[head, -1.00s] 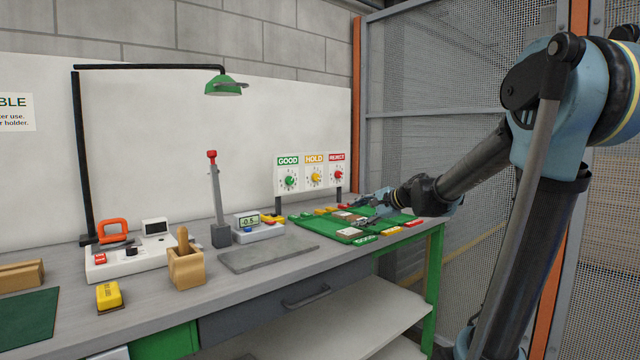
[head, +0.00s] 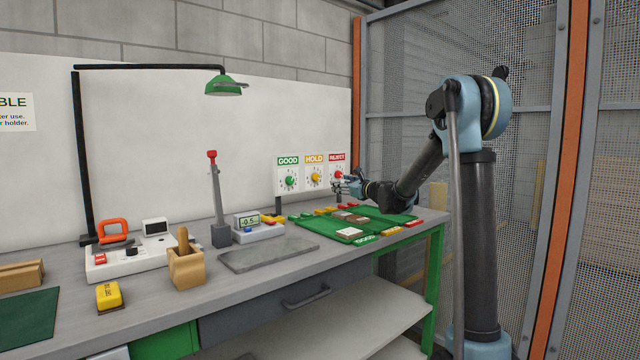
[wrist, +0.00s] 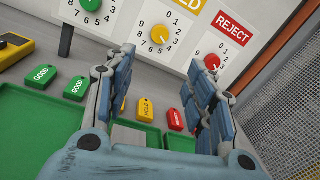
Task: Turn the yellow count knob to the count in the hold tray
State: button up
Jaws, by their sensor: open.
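The yellow count knob (head: 316,177) is on the middle, HOLD dial of a white panel, and shows in the wrist view (wrist: 160,34) with digits around it. Its pointer setting is too small to read surely. My gripper (head: 340,181) is open and empty, in front of the panel's right side near the red knob. In the wrist view my gripper (wrist: 158,68) has its fingers spread, with the yellow knob beyond and above the gap, apart from them. The green trays (head: 388,219) lie below on the bench, with several boards (head: 349,232); I cannot tell which are in the hold tray.
The green knob (head: 289,181) and red knob (wrist: 212,62) flank the yellow one. Loose tags, including a yellow HOLD tag (wrist: 146,109), lie below the panel. A mesh fence (wrist: 285,105) stands to the right. A display device (head: 258,231) is left of the trays.

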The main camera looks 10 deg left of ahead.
aim_at(317, 178)
jog(key=x, duration=1.6)
jog(key=shift+w+a, duration=0.25)
jog(key=shift+a, duration=0.05)
jog(key=c, duration=1.1)
